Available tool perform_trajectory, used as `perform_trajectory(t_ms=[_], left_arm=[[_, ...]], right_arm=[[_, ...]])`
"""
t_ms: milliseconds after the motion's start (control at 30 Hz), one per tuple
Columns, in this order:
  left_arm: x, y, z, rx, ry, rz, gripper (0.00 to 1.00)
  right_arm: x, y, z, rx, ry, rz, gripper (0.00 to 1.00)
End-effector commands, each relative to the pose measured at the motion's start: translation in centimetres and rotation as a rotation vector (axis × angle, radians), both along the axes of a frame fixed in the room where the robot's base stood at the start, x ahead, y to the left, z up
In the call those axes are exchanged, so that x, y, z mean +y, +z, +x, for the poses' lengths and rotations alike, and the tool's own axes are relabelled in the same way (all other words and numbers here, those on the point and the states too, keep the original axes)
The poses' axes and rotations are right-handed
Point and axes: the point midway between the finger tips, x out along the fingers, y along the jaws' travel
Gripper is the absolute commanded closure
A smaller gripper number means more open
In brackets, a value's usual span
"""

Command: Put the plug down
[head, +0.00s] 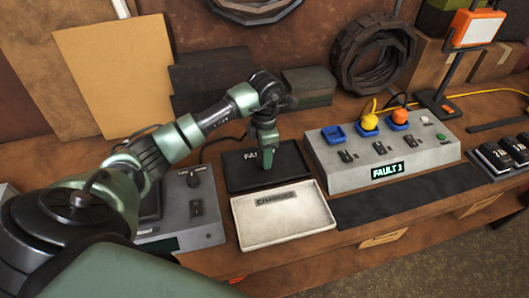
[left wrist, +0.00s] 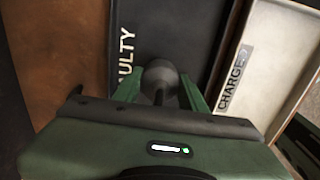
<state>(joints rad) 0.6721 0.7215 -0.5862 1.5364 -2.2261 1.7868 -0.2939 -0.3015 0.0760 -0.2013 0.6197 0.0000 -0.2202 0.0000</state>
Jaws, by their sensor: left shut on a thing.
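My left gripper (head: 266,163) points down over the black tray (head: 236,184), whose lettering reads FAULTY in the left wrist view. There the gripper (left wrist: 160,98) is shut on a dark grey, rounded plug (left wrist: 160,74). In the head view the plug is hidden by the fingers. I cannot tell whether it touches the tray floor. The cream tray (head: 292,234), marked CHARGED, lies just in front of the black one; it also shows in the left wrist view (left wrist: 262,62). My right gripper is not in view.
A grey box (head: 350,180) with blue sockets stands to the right; a yellow plug (head: 369,121) and an orange plug (head: 400,116) sit on it, and its display reads FAULT. A work lamp (head: 475,28) stands behind it. A grey control unit (head: 203,222) stands left of the trays.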

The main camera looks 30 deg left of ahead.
Motion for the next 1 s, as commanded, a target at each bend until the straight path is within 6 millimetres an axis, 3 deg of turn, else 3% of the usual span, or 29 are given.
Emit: perform_trajectory(t_ms=[367, 400, 467, 500, 800, 1000], left_arm=[[0.0, -0.7, 0.1, -0.003, 0.0, 0.0, 1.0], [0.0, -0.7, 0.1, -0.002, 0.0, 0.001, 0.56], [0.0, -0.6, 0.0, -0.001, 0.0, 0.0, 0.39], [0.0, -0.6, 0.0, -0.001, 0.0, 0.0, 0.37], [0.0, -0.5, 0.0, -0.002, 0.0, -0.001, 0.37], [0.0, 1.5, 0.2, -0.007, 0.0, 0.001, 0.37]], right_arm=[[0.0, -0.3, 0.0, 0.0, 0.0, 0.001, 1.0], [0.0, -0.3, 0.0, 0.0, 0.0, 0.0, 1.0], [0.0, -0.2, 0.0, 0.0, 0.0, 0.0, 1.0], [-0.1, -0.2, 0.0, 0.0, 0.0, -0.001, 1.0], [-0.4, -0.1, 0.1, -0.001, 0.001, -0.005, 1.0], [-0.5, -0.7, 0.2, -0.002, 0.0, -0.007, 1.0]])
